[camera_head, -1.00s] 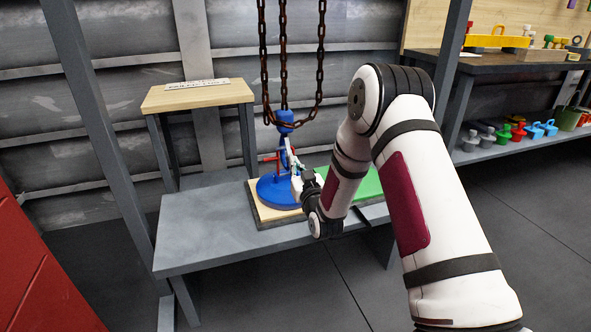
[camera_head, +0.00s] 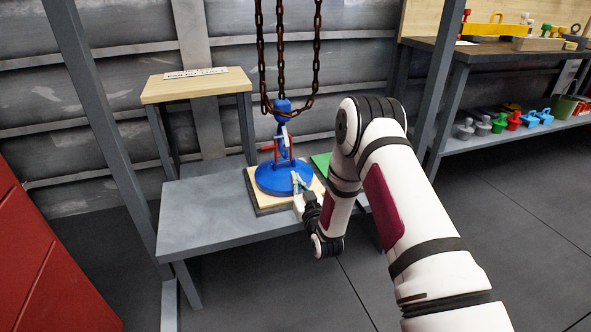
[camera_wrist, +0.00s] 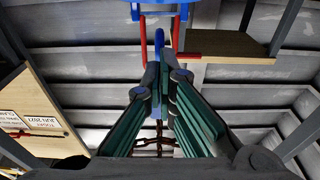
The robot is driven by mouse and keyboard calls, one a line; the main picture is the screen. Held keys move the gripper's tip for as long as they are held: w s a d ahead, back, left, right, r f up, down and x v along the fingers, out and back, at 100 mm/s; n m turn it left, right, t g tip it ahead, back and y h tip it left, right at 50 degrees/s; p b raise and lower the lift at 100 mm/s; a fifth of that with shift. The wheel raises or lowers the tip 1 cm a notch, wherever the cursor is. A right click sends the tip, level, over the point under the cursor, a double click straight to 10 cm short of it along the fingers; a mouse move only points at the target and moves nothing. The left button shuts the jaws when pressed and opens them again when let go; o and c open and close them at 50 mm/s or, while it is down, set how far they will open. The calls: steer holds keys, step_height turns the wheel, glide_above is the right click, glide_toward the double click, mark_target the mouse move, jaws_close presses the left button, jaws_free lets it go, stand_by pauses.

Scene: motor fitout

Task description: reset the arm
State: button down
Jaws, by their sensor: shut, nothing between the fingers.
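My gripper (camera_head: 299,186) is shut and empty, in front of the blue motor piece (camera_head: 284,177). In the wrist view my gripper's fingertips (camera_wrist: 164,80) are close together with nothing held. The blue piece has a round base, an upright blue stem and red bars (camera_head: 276,148); part of its base shows at the top of the wrist view (camera_wrist: 160,3). It stands on a light wooden board (camera_head: 262,200) on a grey bench. In the head view the gripper overlaps the front of the base; I cannot tell whether they touch.
Rusty chains (camera_head: 286,50) hang over the blue piece. A small wooden-topped stand (camera_head: 196,87) with a sign is on the left. The grey bench (camera_head: 205,222) is clear on its left. Grey posts (camera_head: 88,110) frame it. A shelf (camera_head: 500,140) with coloured parts is on the right.

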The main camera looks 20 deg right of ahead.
steer(key=shift+s+f, duration=0.1)
steer(key=shift+f, duration=0.15)
step_height(320, 180, up, 13)
steer(key=s+g, duration=0.1)
steer(key=g, duration=0.5)
steer(key=s+r+g+h, duration=0.1)
steer(key=s+r+g, duration=0.2)
steer(key=s+r, duration=0.3)
steer(key=s+r+g, duration=0.2)
steer(key=s+g, duration=0.1)
steer(key=s, duration=1.3)
steer(key=s+r+m+g, duration=0.15)
steer(key=s+g, duration=0.25)
steer(key=s, duration=1.3)
steer(key=s+r+g, duration=0.2)
steer(key=s+g, duration=0.1)
steer(key=s, duration=1.3)
step_height(320, 180, up, 38)
steer(key=t+p, duration=0.3)
steer(key=p, duration=3.4)
steer(key=shift+a+r+n+t, duration=0.2)
steer(key=shift+a+n+t, duration=0.15)
steer(key=shift+t, duration=0.05)
